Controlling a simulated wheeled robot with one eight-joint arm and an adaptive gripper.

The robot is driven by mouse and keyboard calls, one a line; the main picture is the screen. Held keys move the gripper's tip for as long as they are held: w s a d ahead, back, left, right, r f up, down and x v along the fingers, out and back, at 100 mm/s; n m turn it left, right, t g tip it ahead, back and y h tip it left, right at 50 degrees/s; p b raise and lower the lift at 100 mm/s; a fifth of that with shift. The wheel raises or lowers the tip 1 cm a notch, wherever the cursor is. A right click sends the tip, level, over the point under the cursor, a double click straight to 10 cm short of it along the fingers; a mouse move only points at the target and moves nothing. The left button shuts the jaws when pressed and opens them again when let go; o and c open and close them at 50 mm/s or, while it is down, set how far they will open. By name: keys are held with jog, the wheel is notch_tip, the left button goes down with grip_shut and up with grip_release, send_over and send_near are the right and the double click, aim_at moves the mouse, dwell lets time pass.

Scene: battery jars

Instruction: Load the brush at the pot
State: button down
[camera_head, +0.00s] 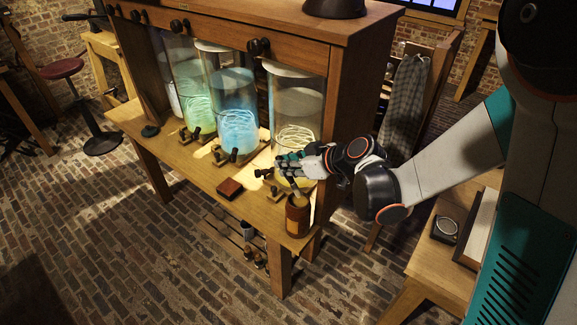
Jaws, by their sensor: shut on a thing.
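A brown pot (298,217) with a paler band stands at the front right corner of the wooden bench. My gripper (283,168) reaches in from the right and is just above and behind the pot. It is shut on the brush (293,185), a thin dark stick that slants down from the fingers toward the pot's mouth. The brush is small here, and its lower end is hard to make out. I cannot tell whether it is inside the pot or just above it.
A small red-brown block (230,188) lies on the bench (200,180) left of the pot. A side table (440,265) stands at right.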

jog(key=shift+r+p, duration=1.35)
jog(key=shift+r, duration=0.75)
